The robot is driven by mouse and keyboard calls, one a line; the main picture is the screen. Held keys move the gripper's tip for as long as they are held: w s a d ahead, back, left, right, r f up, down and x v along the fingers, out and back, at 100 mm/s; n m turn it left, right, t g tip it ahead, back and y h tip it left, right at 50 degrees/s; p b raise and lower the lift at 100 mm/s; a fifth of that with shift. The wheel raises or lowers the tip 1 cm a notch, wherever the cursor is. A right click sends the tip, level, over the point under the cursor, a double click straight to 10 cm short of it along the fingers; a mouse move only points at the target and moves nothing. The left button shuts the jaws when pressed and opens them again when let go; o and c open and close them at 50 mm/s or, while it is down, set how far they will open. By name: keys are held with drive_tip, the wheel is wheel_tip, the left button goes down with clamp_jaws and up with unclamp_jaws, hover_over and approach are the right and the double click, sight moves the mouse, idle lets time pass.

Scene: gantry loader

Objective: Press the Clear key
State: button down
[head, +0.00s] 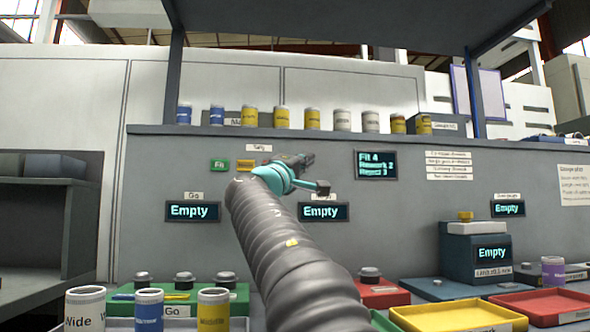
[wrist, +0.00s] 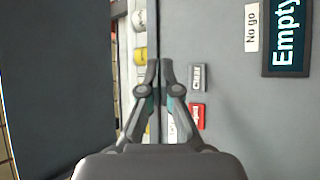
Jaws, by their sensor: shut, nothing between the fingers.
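The Clear key (wrist: 198,78) is a small dark grey key with a light label on the grey panel, seen in the wrist view. A red key (wrist: 197,116) sits beside it. My gripper (wrist: 160,68) is shut and empty; its fingertips appear left of the Clear key in the wrist view, and the gap to the panel cannot be told. In the head view my gripper (head: 308,160) is in front of the panel and hides the Clear and red keys. The green Fit key (head: 220,165) and an amber key (head: 245,165) show left of it. The tally display (head: 376,165) reads Fit 4, Rework 2, Reject 3.
A shelf ledge (head: 290,133) with several cans runs above the keys. Two displays reading Empty, one left (head: 192,211) and one right (head: 325,211), are below. Trays, including a red one (head: 545,305), stand in front.

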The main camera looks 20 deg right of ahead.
drive_tip(key=shift+w+a, duration=0.1)
drive_tip(key=shift+a, duration=0.15)
drive_tip(key=w+d+p, duration=0.2)
drive_tip(key=w+p, duration=0.3)
drive_tip(key=w, duration=0.3)
drive_tip(key=shift+w+d, duration=0.2)
drive_tip(key=shift+d, duration=0.05)
drive_tip(key=shift+w+p, duration=0.1)
drive_tip(key=shift+p, duration=0.2)
idle(1.1)
drive_tip(key=shift+w+d, duration=0.1)
drive_tip(key=shift+w, duration=0.2)
